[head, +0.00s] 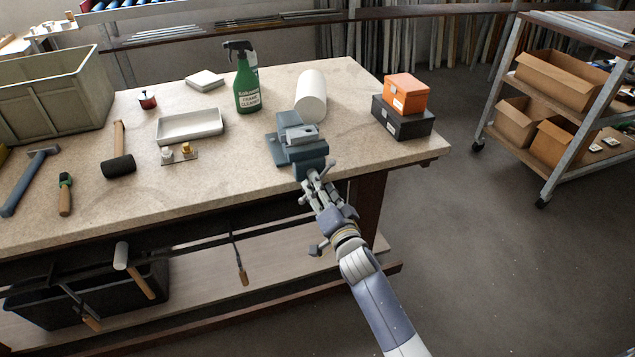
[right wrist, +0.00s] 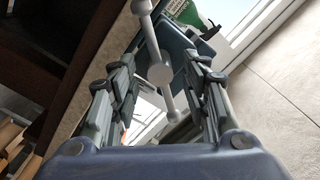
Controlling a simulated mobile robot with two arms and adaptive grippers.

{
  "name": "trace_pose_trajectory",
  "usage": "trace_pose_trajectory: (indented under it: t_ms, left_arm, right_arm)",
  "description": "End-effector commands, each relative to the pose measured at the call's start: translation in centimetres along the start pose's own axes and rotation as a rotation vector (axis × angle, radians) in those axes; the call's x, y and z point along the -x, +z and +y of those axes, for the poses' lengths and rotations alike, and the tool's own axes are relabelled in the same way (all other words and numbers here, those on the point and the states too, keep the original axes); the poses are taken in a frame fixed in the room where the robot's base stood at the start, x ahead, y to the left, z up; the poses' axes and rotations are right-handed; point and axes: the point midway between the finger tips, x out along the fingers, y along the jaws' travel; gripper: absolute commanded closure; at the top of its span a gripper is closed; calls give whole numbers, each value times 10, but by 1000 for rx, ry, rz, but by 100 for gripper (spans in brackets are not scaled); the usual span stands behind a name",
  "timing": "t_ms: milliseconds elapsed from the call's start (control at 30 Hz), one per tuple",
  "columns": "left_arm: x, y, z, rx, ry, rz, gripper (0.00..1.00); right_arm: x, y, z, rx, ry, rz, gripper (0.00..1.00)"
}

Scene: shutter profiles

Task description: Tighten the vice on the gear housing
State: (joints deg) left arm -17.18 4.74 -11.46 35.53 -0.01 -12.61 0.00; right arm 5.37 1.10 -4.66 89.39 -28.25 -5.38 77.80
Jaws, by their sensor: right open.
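The blue-grey vice (head: 290,153) stands at the front edge of the workbench. A lighter grey block, probably the gear housing (head: 302,132), sits at its jaws; whether they press on it I cannot tell. My right gripper (head: 315,180) is just in front of the vice, at its handle side. In the right wrist view the vice handle (right wrist: 160,75), a pale bar with a round hub and ball end, lies between the open fingers of my right gripper (right wrist: 162,72). I see no clear contact. The gear housing is not clear in that view. My left gripper is out of view.
Behind the vice are a white roll (head: 311,94) and a green spray bottle (head: 246,85). An orange box (head: 406,93) on a black box (head: 402,122) stands to the right. A mallet (head: 118,160) and white tray (head: 190,127) lie left.

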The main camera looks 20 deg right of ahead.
Motion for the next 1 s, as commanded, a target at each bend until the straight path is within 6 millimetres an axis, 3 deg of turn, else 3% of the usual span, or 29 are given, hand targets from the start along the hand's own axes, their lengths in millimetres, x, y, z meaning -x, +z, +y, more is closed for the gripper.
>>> trace_pose_trajectory:
  t_ms: [233,600,800,1000]
  left_arm:
    - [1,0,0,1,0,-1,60]
    - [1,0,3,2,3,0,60]
    - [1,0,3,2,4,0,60]
    - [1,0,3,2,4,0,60]
  right_arm:
    - [-23,0,0,0,0,1,57]
    - [-26,0,0,0,0,1,57]
    - [-26,0,0,0,0,1,100]
    - [-26,0,0,-4,0,1,100]
